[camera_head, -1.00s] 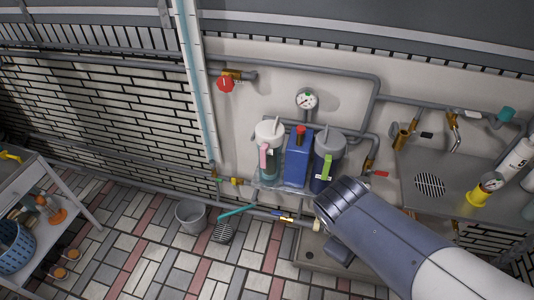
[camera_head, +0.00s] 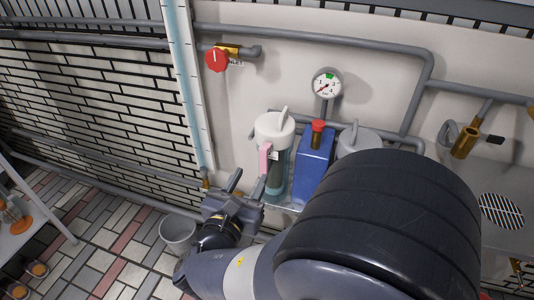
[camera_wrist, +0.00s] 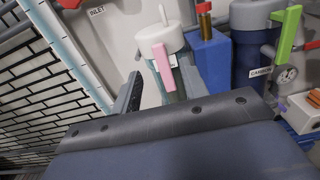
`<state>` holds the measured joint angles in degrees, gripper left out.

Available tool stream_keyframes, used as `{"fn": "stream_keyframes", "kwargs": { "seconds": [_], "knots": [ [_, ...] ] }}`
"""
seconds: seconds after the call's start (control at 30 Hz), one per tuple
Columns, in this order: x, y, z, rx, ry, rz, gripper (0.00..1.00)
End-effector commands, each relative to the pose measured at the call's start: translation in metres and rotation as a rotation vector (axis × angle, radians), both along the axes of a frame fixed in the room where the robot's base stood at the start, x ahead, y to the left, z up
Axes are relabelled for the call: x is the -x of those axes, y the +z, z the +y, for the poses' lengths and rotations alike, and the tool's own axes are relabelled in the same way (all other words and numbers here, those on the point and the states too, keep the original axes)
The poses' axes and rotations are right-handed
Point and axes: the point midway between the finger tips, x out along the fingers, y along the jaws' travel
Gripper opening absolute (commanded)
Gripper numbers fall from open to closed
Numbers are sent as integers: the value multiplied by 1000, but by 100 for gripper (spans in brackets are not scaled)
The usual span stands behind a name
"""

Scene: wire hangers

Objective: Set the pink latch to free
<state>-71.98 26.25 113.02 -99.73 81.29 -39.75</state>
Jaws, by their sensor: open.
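The pink latch (camera_head: 265,158) is an upright bar on the front of a white-lidded canister (camera_head: 274,126) with a teal lower body. In the wrist view the pink latch (camera_wrist: 162,67) hangs from the lid of that canister (camera_wrist: 158,38), slightly tilted. My gripper (camera_head: 246,184) is open and empty, just below and left of the latch in the head view. In the wrist view its two fingers (camera_wrist: 158,88) point toward the canister, with the latch seen between them. I cannot tell whether a finger touches it.
A blue box with a red-topped brass fitting (camera_head: 314,168) stands right of the canister. A second canister has a green latch (camera_wrist: 286,27). A red valve (camera_head: 216,60), a pressure gauge (camera_head: 327,85) and grey pipes are on the wall. A bucket (camera_head: 178,232) stands on the floor.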

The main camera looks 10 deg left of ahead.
Motion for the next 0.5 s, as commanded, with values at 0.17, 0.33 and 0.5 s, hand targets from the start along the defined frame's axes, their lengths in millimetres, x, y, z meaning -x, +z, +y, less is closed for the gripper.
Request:
{"fn": "stream_keyframes", "kwargs": {
  "seconds": [0.17,0.33,0.5],
  "knots": [
    [-11,0,2,8,9,-7,42],
    [-38,-1,-1,7,5,-6,42],
    [-69,-1,-4,5,5,-7,42]
  ]
}}
